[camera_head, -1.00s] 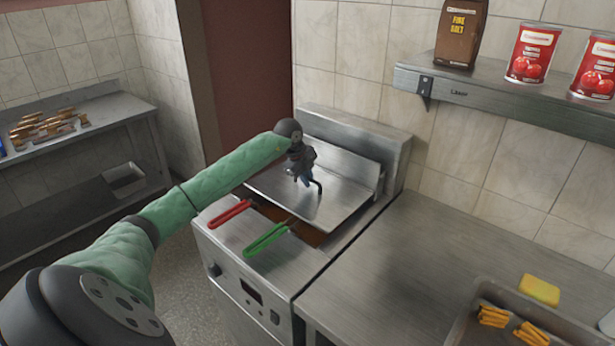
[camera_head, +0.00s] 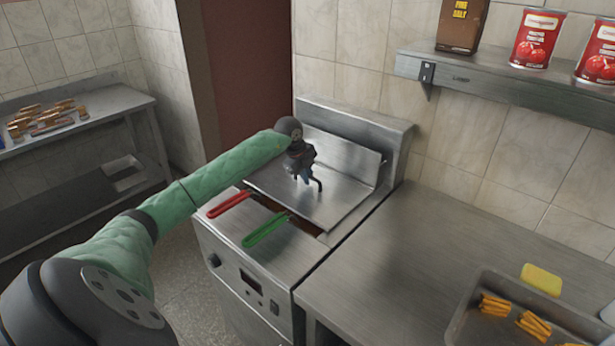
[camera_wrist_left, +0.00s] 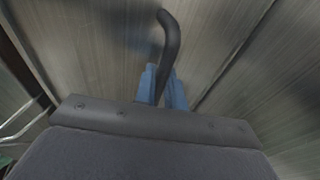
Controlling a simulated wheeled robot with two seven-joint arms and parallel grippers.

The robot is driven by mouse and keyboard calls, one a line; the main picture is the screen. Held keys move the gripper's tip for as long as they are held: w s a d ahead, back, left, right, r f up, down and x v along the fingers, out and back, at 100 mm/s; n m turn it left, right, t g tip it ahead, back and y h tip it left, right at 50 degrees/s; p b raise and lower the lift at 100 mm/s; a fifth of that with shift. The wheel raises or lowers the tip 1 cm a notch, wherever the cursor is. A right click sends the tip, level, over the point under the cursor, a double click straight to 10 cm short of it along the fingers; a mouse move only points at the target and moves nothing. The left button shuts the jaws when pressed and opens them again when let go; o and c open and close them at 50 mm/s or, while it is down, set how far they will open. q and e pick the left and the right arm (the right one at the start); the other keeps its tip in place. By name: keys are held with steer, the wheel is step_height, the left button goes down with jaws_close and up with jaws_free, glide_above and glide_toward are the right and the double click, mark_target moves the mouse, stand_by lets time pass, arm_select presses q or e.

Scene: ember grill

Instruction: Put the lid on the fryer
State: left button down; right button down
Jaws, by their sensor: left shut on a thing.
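The flat metal lid (camera_head: 334,205) lies over the back part of the fryer (camera_head: 262,256), near its raised back panel. The front strip of the fryer's opening shows beyond the lid's front edge. My left gripper (camera_head: 305,178) is above the lid, shut on its dark curved handle (camera_head: 319,187). In the left wrist view the blue fingertips (camera_wrist_left: 162,88) close around the handle (camera_wrist_left: 170,38), with the metal lid surface behind. Whether the lid rests fully flat I cannot tell. My right gripper is not in view.
A red basket handle (camera_head: 229,204) and a green basket handle (camera_head: 265,230) stick out at the fryer's front. A counter (camera_head: 400,270) at right holds a tray (camera_head: 462,312) with fries and a yellow sponge (camera_head: 541,280). A shelf (camera_head: 480,84) with cans hangs above.

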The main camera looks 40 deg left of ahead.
arm_select(q)
steer(key=shift+f, duration=0.25)
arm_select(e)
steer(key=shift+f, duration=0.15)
arm_select(q)
steer(key=c, duration=1.4)
jaws_free()
steer(key=shift+f, duration=0.1)
